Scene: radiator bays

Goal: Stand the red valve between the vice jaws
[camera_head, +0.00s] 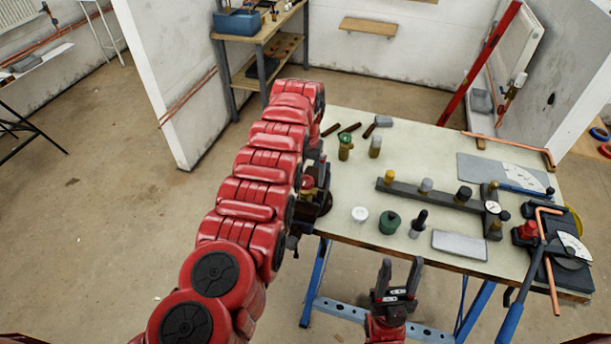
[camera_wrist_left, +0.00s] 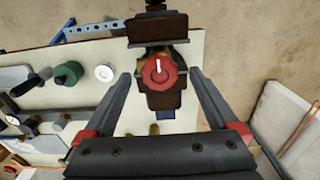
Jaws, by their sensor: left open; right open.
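The red valve (camera_head: 307,184) has a red round cap over a brass body. It stands at the vice (camera_head: 322,204) on the table's left edge. In the left wrist view the red valve (camera_wrist_left: 160,71) is seen from above, seemingly upright between the vice's (camera_wrist_left: 158,27) dark brown jaws; how deep it sits is hidden. My left gripper (camera_wrist_left: 160,76) is open, one finger on each side of the valve, with gaps to both. In the head view my left arm mostly hides this gripper. My right gripper (camera_head: 400,266) is open and empty before the table's front edge.
The table (camera_head: 400,165) holds a green-topped valve (camera_head: 345,142), a white cap (camera_head: 360,214), a green cap (camera_head: 389,223), a dark rack (camera_head: 430,194) with fittings and a grey plate (camera_head: 460,245). Copper pipe and a gauge lie at the right.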

